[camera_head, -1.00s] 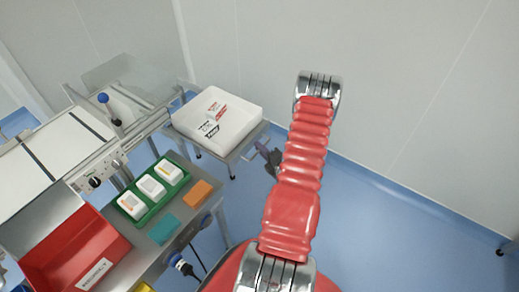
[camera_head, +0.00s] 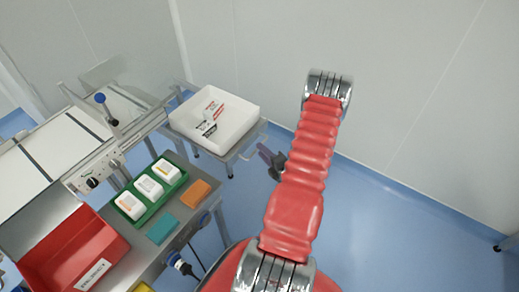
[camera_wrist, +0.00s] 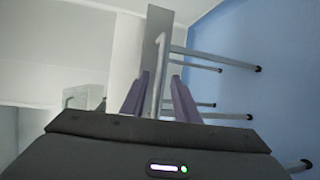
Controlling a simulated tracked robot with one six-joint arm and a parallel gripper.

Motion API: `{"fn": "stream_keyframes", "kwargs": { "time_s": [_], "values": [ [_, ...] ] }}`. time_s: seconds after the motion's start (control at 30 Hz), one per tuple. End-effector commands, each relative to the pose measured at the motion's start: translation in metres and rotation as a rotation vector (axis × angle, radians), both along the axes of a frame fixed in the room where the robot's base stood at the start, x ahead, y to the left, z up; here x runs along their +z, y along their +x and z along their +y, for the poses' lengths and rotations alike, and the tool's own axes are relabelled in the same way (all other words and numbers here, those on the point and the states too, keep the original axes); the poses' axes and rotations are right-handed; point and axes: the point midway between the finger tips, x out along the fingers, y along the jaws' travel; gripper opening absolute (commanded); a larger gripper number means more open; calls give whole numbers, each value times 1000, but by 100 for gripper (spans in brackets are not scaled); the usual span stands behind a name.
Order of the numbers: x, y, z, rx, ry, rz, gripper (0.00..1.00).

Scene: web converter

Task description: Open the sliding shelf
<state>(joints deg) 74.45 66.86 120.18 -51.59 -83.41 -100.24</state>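The sliding shelf (camera_head: 226,153) is a grey metal shelf with a white bin on it, at the top middle of the head view, beside the wall. A thin handle (camera_head: 247,155) sticks out from its right edge. My gripper (camera_head: 264,152) is just right of this edge, at the handle, partly hidden by my red arm. In the wrist view, my purple fingers (camera_wrist: 158,100) are apart, with the pale handle bar (camera_wrist: 158,75) between them. The grey shelf plate (camera_wrist: 152,45) is seen edge-on beyond. I cannot tell whether a finger touches the bar.
The white bin (camera_head: 249,113) holds small printed packs. A green tray (camera_head: 153,205) with white boxes, an orange block (camera_head: 196,193), a teal block (camera_head: 162,229) and a red bin (camera_head: 55,245) are at left. Blue floor (camera_head: 400,235) is clear at right.

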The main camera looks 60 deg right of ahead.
Motion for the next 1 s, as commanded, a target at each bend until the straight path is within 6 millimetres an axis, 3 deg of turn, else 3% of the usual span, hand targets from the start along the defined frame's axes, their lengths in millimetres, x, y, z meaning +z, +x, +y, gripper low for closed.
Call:
{"fn": "stream_keyframes", "kwargs": {
  "time_s": [0.6,1.0],
  "values": [
    [15,-77,31,-3,2,1,28],
    [18,-92,38,1,1,2,28]
  ]
}}
